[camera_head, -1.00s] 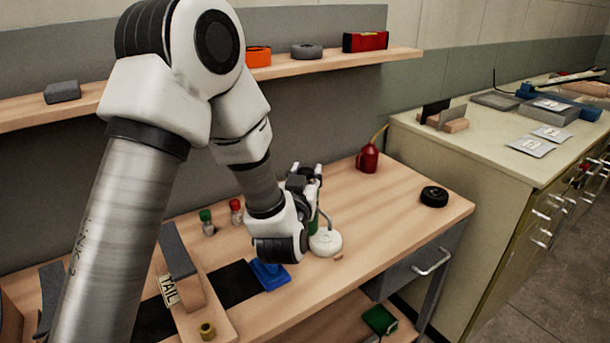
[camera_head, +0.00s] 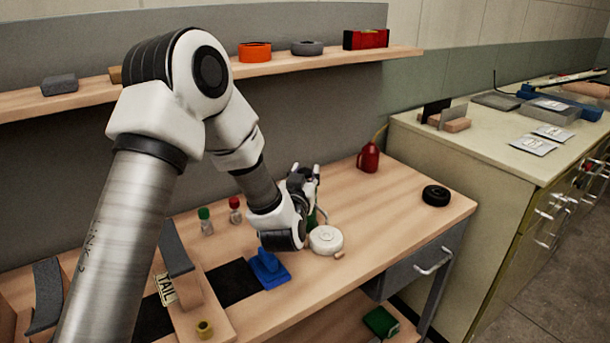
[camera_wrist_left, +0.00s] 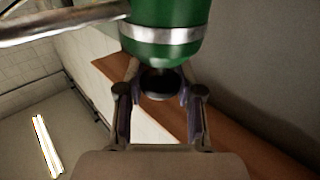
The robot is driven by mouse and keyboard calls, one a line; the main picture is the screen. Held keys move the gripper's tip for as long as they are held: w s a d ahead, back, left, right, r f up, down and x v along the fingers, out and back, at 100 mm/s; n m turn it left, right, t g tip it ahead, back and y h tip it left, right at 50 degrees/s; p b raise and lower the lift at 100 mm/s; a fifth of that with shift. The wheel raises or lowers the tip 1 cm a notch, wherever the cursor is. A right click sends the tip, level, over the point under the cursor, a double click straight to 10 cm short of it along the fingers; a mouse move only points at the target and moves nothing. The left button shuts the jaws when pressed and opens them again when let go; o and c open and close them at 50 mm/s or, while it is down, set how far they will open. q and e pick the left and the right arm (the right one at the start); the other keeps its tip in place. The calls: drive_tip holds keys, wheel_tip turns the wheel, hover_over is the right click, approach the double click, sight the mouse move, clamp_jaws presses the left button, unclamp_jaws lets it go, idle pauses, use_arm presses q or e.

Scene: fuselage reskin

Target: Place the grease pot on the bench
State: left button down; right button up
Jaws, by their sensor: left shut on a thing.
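The green pot-like thing (camera_head: 311,217), which I take for the grease pot, is mostly hidden behind my left wrist in the head view. In the left wrist view it is a green body (camera_wrist_left: 166,50) with a silver band and a dark part between the fingers. My left gripper (camera_head: 307,178) is shut on it, low over the wooden bench (camera_head: 385,222). My right gripper is not in view.
A white round item (camera_head: 326,240) lies just right of the pot, and a blue tool (camera_head: 268,268) in front. Two small bottles stand left, with red (camera_head: 235,204) and green (camera_head: 205,213) caps. A red oil can (camera_head: 368,157) and a black roll (camera_head: 435,195) stand right, with clear bench between.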

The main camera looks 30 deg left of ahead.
use_arm(q)
drive_tip(key=c, duration=0.7)
unclamp_jaws()
drive_tip(key=shift+c, duration=0.2)
drive_tip(key=shift+r, duration=0.1)
drive_tip(key=p+v, duration=0.4)
drive_tip(key=v, duration=0.8)
